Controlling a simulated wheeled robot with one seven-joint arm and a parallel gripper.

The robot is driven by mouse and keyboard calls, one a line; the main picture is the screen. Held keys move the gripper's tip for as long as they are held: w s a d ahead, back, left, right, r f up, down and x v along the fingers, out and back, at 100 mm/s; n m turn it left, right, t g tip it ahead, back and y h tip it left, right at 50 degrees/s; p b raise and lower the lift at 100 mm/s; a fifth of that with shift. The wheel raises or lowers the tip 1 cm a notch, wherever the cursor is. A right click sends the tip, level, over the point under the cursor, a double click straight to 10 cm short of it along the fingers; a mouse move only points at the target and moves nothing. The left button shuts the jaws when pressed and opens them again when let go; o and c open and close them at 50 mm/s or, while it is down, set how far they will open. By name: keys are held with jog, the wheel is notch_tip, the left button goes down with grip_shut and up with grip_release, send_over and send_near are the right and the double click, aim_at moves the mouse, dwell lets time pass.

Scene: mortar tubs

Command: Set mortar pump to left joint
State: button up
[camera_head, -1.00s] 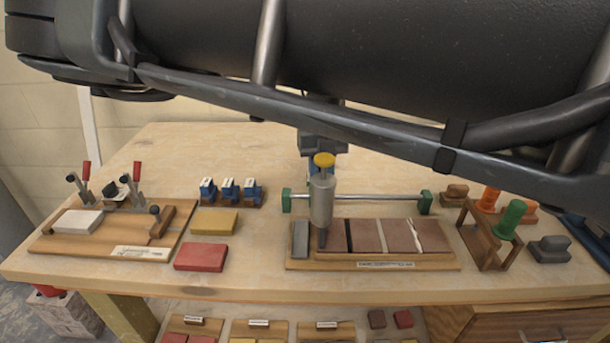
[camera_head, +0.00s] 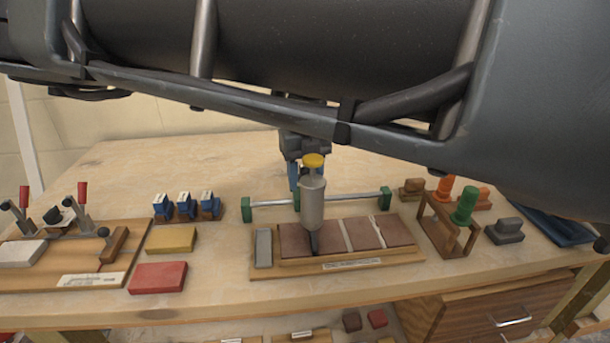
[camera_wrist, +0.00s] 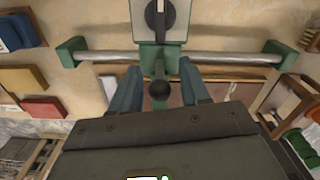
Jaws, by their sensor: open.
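The mortar pump (camera_head: 312,200) is a grey cylinder with a yellow cap, upright on a rail (camera_head: 345,199) with green end posts. Its dark nozzle appears at the dark left joint (camera_head: 314,243) of the tile board (camera_head: 345,267); exact contact is too small to tell. In the wrist view, a green carriage with a black ball knob (camera_wrist: 159,91) sits on the rail. My gripper (camera_wrist: 160,76) is open, its blue fingers on either side of the knob, with gaps visible. In the head view my gripper (camera_head: 294,172) is behind the pump, partly hidden by it.
Left of the board lie yellow (camera_head: 171,239) and red (camera_head: 158,277) blocks, with blue clamps (camera_head: 186,206) behind. A wooden frame (camera_head: 447,228) and a green-handled tool (camera_head: 465,206) stand to the right.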

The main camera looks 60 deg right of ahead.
notch_tip(320, 180, up, 8)
jog(key=shift+f+b, duration=0.1)
jog(key=shift+b, duration=0.3)
dwell(0.6)
